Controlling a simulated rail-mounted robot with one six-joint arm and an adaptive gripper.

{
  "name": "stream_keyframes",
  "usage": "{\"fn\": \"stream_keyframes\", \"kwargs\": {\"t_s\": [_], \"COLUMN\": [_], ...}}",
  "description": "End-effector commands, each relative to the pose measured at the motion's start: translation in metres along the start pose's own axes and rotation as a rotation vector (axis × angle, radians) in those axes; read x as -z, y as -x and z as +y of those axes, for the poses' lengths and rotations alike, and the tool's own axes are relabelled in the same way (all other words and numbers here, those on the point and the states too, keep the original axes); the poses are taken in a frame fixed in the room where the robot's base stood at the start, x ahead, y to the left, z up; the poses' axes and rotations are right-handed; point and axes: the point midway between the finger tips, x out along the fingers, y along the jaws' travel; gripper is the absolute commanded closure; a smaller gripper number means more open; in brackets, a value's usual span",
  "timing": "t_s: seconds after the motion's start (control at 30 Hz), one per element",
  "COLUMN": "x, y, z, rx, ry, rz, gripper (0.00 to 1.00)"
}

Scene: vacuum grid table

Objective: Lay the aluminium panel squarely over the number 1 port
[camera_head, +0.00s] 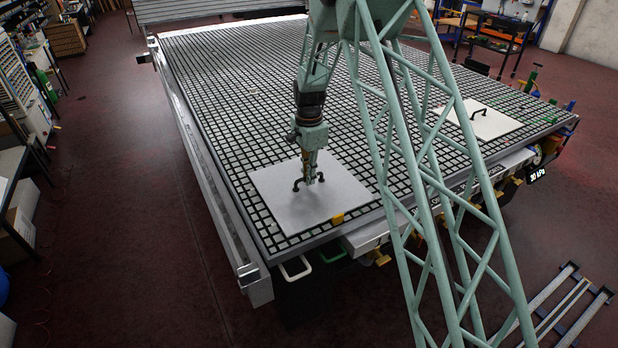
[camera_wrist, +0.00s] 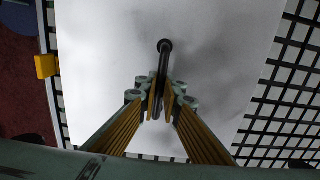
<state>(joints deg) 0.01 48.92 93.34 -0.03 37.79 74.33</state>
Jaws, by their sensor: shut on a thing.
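A pale square panel (camera_head: 290,206) with a black bar handle (camera_head: 320,178) is at the near left corner of the grid table (camera_head: 250,110). My gripper (camera_head: 309,180) points down at the middle of this panel and is shut on its handle. In the wrist view the fingers (camera_wrist: 160,105) close on the handle from both sides, with the panel (camera_wrist: 110,50) below. The panel lies flat, on or very close to the grid; I cannot tell if there is a gap. No port number is readable; the grid under the panel is hidden.
A second pale panel with a black handle (camera_head: 497,124) lies at the table's right. A yellow block (camera_head: 337,219) is at the front edge beside the held panel. A display (camera_head: 537,174) reads about 20 kPa. The grid's middle and back are clear.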

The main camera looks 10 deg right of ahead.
Motion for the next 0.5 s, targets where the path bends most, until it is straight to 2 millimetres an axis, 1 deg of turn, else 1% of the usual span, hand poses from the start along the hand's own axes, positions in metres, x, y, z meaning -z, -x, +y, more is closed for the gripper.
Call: {"fn": "stream_keyframes", "kwargs": {"t_s": [0.5], "x": [0.0002], "y": [-0.0044], "z": [-0.0006], "rx": [0.001], "ry": [0.0], "rz": [0.0], "gripper": [1.0]}}
